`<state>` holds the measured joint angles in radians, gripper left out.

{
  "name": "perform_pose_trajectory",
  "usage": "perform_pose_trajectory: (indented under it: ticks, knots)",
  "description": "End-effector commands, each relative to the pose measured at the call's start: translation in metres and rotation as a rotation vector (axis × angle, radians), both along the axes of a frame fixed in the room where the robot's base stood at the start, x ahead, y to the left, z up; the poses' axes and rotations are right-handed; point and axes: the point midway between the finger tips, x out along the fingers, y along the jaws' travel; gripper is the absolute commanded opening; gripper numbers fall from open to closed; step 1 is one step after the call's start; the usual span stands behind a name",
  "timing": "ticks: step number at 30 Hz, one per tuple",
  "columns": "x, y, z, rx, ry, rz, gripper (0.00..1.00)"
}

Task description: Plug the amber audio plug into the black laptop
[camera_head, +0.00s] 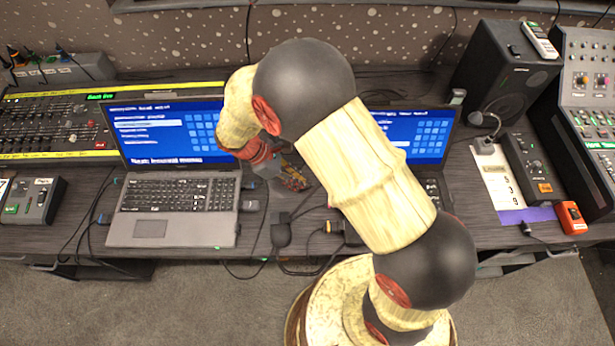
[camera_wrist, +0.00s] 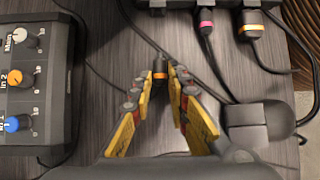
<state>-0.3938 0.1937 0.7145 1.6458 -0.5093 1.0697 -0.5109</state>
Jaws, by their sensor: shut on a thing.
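My gripper (camera_wrist: 160,85) is shut on a small dark plug with an amber band (camera_wrist: 160,68), with a cable running off it. In the head view my gripper (camera_head: 287,178) is low over the desk, right of the grey laptop (camera_head: 150,233). The black laptop (camera_head: 450,130) stands behind my arm. Its blue screen shows in part, and most of its keyboard and left side are hidden.
A knob box (camera_wrist: 30,80) is left of my gripper in the wrist view. A dark rounded block (camera_wrist: 258,125) lies to the right. Loose cables cross the desk.

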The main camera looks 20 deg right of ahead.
Motion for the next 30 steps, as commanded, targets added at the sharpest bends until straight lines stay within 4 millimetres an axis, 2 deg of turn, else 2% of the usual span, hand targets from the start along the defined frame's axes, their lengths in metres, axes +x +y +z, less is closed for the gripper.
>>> perform_pose_trajectory:
  ticks: [8,22,30]
  knots:
    - [-0.003,-0.009,0.0,0.001,-0.001,-0.002,0.0]
    - [-0.015,-0.045,0.0,0.001,-0.001,-0.002,0.0]
    - [-0.016,-0.051,0.0,0.001,-0.002,0.0,0.0]
